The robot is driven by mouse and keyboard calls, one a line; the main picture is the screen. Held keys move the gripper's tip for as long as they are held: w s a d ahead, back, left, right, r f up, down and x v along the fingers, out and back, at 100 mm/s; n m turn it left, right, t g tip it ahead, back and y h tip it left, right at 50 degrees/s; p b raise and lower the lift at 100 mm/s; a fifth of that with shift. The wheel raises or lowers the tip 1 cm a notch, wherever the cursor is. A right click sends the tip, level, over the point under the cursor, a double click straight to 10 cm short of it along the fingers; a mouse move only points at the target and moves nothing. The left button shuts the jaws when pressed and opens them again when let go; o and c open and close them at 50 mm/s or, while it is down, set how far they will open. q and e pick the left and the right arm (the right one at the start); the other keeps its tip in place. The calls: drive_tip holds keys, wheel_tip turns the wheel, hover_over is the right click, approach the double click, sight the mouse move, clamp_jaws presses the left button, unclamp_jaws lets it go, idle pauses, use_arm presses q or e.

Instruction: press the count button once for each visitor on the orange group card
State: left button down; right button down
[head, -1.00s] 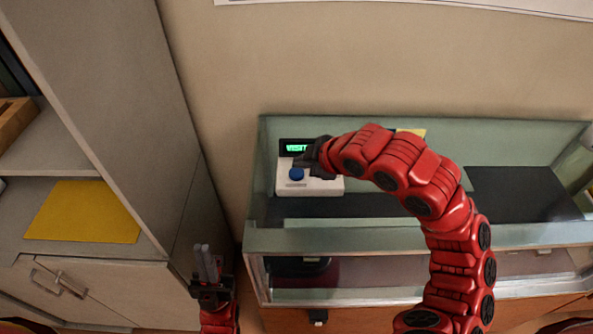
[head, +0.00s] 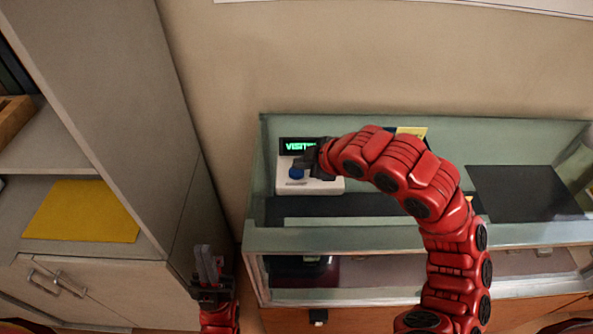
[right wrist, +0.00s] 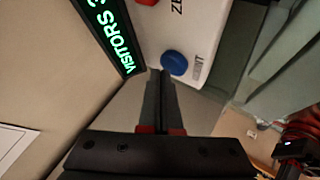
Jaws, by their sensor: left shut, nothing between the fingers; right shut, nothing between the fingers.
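The white counter box (head: 322,187) sits in the glass-sided case, with a blue button (head: 296,173) on its left part. Its display (head: 297,146) shows green letters, partly covered by my gripper. In the right wrist view the blue button (right wrist: 174,63) lies just beyond the shut fingertips of my right gripper (right wrist: 160,74); I cannot tell whether they touch. The display (right wrist: 112,35) there reads "VISITORS", its figure cut off. My right gripper (head: 303,170) is beside the button. My left gripper (head: 208,255) is shut and empty, low at left. No clearly orange card is identifiable.
A yellow card (head: 411,132) is partly hidden behind my right arm. A dark panel (head: 525,193) lies at the case's right. A yellow sheet (head: 83,211) lies on the cabinet shelf at left. A red button (right wrist: 146,2) shows at the box's far end.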

sight(301, 172)
drive_tip(key=shift+f+b, duration=0.35)
drive_tip(key=shift+f, duration=0.1)
idle(0.6)
drive_tip(key=shift+r, duration=0.15)
idle(0.3)
drive_tip(key=shift+r+p, duration=0.35)
drive_tip(key=shift+r, duration=0.4)
drive_tip(key=shift+r+p, duration=0.95)
drive_tip(key=shift+r, duration=1.55)
idle(0.5)
